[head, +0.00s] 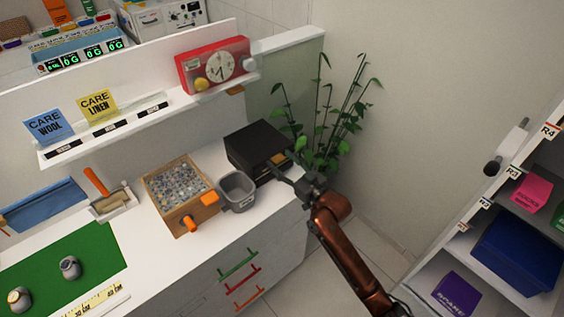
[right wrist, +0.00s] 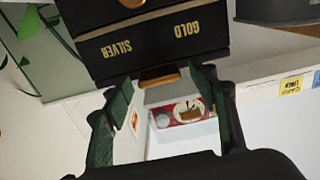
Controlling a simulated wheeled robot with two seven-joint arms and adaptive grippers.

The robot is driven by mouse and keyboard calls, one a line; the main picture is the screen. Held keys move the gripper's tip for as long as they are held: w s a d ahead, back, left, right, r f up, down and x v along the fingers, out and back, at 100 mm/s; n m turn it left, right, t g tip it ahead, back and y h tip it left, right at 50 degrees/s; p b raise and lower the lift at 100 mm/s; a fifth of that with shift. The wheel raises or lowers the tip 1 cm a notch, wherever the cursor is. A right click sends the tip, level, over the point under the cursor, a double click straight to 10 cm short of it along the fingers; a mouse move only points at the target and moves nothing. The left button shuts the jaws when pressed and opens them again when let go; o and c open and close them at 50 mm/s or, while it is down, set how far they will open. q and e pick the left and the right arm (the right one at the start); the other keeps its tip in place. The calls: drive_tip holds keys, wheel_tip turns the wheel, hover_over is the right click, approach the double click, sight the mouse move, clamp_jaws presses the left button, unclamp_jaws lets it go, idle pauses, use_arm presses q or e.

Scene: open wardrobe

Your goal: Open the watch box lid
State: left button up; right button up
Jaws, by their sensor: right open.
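The black watch box (head: 258,143) stands at the right end of the white counter, and its flat top looks closed. In the right wrist view the box (right wrist: 150,45) appears upside down, with gold words GOLD and SILVER on its front. A tan tab (right wrist: 158,77) sticks out at its edge. My right gripper (head: 287,168) is at the box's front right side. Its open fingers (right wrist: 164,90) stand on either side of the tab in the picture; I cannot tell whether they touch it. My left gripper is not in view.
A grey bin (head: 237,191) and a wooden tray of small pieces (head: 178,188) stand left of the box. A red timer (head: 214,66) sits on the ledge behind. A plant (head: 328,120) stands to the right. Open shelves (head: 490,260) are at the far right.

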drive_tip(key=shift+c, duration=0.5)
clamp_jaws()
